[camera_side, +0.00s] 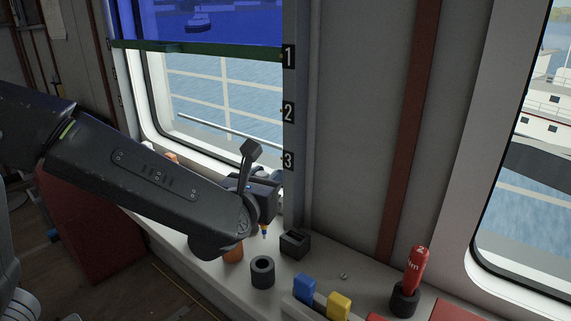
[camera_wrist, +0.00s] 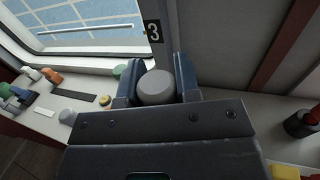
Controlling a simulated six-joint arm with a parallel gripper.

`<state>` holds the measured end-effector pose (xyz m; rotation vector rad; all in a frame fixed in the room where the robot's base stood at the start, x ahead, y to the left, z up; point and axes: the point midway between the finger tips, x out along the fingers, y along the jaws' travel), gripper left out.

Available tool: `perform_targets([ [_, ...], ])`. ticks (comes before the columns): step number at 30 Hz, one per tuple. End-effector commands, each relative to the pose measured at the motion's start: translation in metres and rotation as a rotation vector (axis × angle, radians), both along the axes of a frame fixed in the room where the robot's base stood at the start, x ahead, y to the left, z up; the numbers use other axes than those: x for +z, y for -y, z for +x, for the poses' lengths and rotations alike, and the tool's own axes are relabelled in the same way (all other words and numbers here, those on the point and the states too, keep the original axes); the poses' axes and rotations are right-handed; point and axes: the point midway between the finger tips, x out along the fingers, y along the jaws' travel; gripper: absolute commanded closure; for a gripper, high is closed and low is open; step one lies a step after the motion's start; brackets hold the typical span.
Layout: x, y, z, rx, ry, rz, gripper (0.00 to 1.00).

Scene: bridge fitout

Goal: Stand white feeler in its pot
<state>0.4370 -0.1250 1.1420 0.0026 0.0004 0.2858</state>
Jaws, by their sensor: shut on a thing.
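My gripper (camera_wrist: 157,80) is shut on the white feeler, whose pale grey round end (camera_wrist: 156,90) shows between the two blue fingers in the wrist view. In the side view my gripper (camera_side: 263,212) is above the ledge, largely hidden by my arm. A narrow tip with yellow and blue on it points down below it, clear of the ledge. A dark round pot (camera_side: 262,274) with an open top stands on the ledge, below and slightly in front of that tip. It looks empty, and the pot does not show in the wrist view.
A black square holder (camera_side: 294,244) stands right of the pot, and an orange object (camera_side: 233,252) is close on its left. A red-handled tool (camera_side: 415,268) stands in another dark pot (camera_side: 404,301). Blue (camera_side: 304,288) and yellow (camera_side: 339,305) blocks sit in front.

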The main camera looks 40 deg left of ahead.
Motion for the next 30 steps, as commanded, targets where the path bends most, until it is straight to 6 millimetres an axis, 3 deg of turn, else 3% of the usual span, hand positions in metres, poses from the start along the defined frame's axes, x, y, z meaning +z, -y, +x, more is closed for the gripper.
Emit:
perform_targets([
  [5, -0.009, -0.012, 0.0, 0.063, 0.002, -0.002, 1.0],
  [17, -0.012, -0.011, -0.001, 0.063, 0.0, -0.001, 1.0],
  [30, -0.054, -0.011, -0.001, 0.062, -0.001, 0.001, 1.0],
])
